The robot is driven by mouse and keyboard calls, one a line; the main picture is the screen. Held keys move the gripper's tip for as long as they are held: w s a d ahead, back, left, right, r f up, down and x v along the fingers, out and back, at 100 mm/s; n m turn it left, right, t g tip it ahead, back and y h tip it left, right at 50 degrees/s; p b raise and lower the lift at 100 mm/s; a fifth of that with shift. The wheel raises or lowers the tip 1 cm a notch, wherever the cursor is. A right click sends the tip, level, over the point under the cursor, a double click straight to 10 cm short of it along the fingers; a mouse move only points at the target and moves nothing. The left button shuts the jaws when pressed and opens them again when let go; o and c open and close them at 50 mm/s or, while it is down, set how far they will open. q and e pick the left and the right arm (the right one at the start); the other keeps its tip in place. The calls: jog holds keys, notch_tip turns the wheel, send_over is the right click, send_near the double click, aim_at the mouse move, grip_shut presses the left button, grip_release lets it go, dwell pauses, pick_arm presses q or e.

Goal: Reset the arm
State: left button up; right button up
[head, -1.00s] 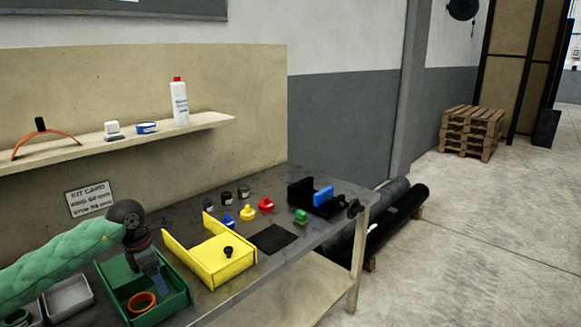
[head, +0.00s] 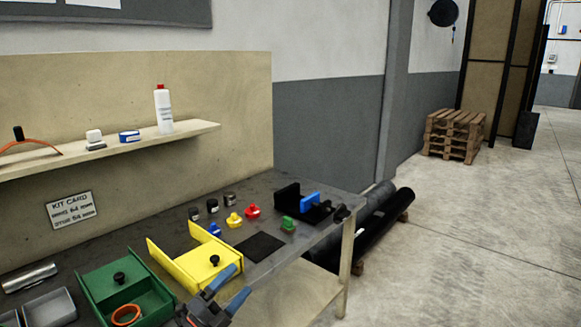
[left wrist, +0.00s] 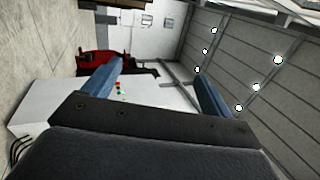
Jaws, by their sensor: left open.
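My left gripper (head: 221,290) shows at the bottom of the head view, in front of the bench's front edge. Its two blue fingers are apart and nothing is between them. In the left wrist view the same open gripper (left wrist: 158,88) has empty space between its fingers, with the hall's wall and ceiling beyond. The green box (head: 162,306) with a black knob and an orange ring (head: 126,314) inside stands left of the gripper. The yellow box (head: 193,268) with a black knob stands just behind the gripper, apart from it. My right gripper does not show.
The bench (head: 262,188) holds several small coloured parts, a dark square mat (head: 260,246) and a black fixture with a blue piece (head: 309,201). A shelf (head: 100,149) carries a white bottle (head: 164,110). Black rolls (head: 378,222) lie beyond the bench. The floor at right is clear.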

pick_arm(q)
jog(key=s+a+f+n+g+y, duration=0.1)
jog(key=s+a+f+n+y, duration=0.35)
jog(key=f+n+y, duration=0.45)
jog(key=s+a+f+n+g+y, duration=0.1)
jog(key=s+a+f+n+y, duration=0.2)
jog(key=a+f+n+y, duration=0.5)
jog(key=s+d+f+n+g+h, duration=0.2)
jog(key=s+f+n+g, duration=0.3)
jog(key=s, duration=0.7)
jog(key=s+d+f+n+g+h, duration=0.1)
jog(key=s+d+f+n+g, duration=0.15)
jog(key=s+f+g, duration=0.75)
jog(key=s+d+f, duration=0.2)
jog(key=f, duration=1.4)
jog(key=s+d+f+t, duration=0.1)
jog(key=s+f, duration=0.2)
jog(key=f, duration=1.3)
jog(key=shift+s+d+f, duration=0.25)
jog(key=shift+s+d, duration=0.05)
jog(key=shift+d, duration=0.05)
jog(key=shift+h, duration=0.3)
jog(key=shift+c, duration=0.5)
